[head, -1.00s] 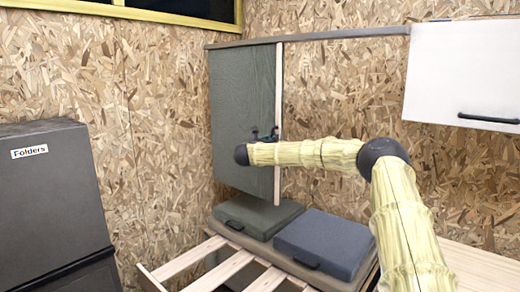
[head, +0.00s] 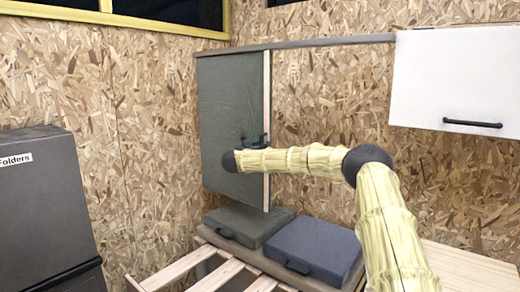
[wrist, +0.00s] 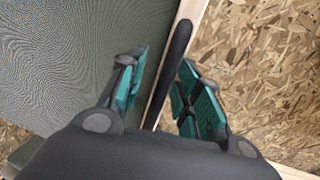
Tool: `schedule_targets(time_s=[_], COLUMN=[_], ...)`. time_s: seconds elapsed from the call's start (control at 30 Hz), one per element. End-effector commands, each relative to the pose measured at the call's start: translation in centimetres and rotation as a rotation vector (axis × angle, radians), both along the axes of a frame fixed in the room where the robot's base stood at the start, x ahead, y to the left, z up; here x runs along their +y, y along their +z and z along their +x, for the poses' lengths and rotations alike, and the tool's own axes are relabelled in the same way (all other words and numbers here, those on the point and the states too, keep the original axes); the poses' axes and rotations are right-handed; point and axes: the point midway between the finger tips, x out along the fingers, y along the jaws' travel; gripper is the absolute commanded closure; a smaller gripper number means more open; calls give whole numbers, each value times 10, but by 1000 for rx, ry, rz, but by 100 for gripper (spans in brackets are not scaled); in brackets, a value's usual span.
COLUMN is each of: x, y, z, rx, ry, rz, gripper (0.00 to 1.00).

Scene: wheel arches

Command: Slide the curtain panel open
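The curtain panel (head: 228,110) is a dark green-grey sheet with a pale wooden strip along its right edge. It hangs from a grey rail (head: 330,41) at the rail's left end, near the wall corner. In the wrist view the panel (wrist: 60,50) fills the left side, and a dark upright handle (wrist: 172,70) runs along the wooden strip. My gripper (head: 254,141) is at the panel's right edge. In the wrist view its teal-padded fingers (wrist: 160,88) are apart, one each side of the handle, with gaps showing. My arm hides part of the panel's lower right.
A white cabinet door (head: 455,75) with a black handle hangs right of the rail. Below lie a green cushion (head: 250,222) and a blue-grey cushion (head: 313,249) above wooden slats (head: 215,275). A dark "Folders" cabinet (head: 40,205) stands at left.

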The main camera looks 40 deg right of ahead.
Motion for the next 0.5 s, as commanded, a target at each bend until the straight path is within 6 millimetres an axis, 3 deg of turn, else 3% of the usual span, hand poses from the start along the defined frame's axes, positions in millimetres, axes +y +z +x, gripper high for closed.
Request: schedule_targets(time_s=[0.17, 0.5], x=[17, 75], y=[0, 0], z=[-5, -27], rx=[0, -1], ry=[3, 4], rz=[1, 1], gripper=[67, 67])
